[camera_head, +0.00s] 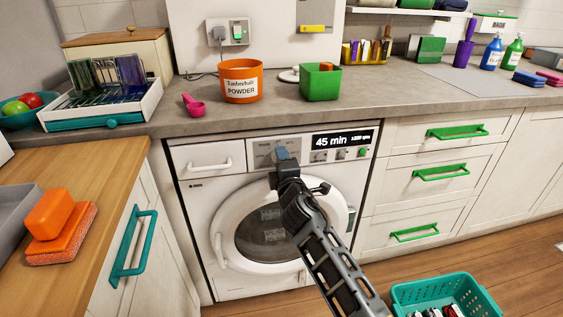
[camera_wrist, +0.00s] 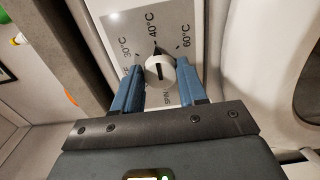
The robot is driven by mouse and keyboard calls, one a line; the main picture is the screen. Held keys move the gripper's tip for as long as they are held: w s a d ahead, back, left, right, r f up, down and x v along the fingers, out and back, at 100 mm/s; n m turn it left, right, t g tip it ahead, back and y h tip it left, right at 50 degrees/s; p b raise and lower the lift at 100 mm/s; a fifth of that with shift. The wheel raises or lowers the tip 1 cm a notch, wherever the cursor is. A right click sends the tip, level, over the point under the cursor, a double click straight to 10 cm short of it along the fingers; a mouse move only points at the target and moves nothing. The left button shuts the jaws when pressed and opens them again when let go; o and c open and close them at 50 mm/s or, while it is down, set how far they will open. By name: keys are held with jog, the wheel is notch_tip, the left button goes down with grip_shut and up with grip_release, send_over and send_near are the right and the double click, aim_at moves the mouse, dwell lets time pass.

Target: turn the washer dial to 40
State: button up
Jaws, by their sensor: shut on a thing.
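The washer (camera_head: 200,230) stands under the counter, its round door closed. Its dial (camera_wrist: 160,71) is a white knob with a dark pointer line, on a grey panel marked 30°C, 40°C, 60°C and SPIN. The pointer is directed at or very near the 40°C mark (camera_wrist: 153,25). My gripper (camera_wrist: 157,78) has one blue finger on each side of the dial and is shut on it. In the head view my gripper (camera_head: 281,154) reaches the control panel and hides the dial.
The washer's display (camera_head: 333,141) reads 45 min, with small buttons below it. A detergent drawer (camera_head: 210,163) is at the left. Green-handled drawers (camera_head: 440,180) stand to the right. A teal basket (camera_head: 445,290) is on the floor at lower right.

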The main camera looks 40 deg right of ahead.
jog(key=o, duration=1)
jog(key=shift+v, duration=3.9)
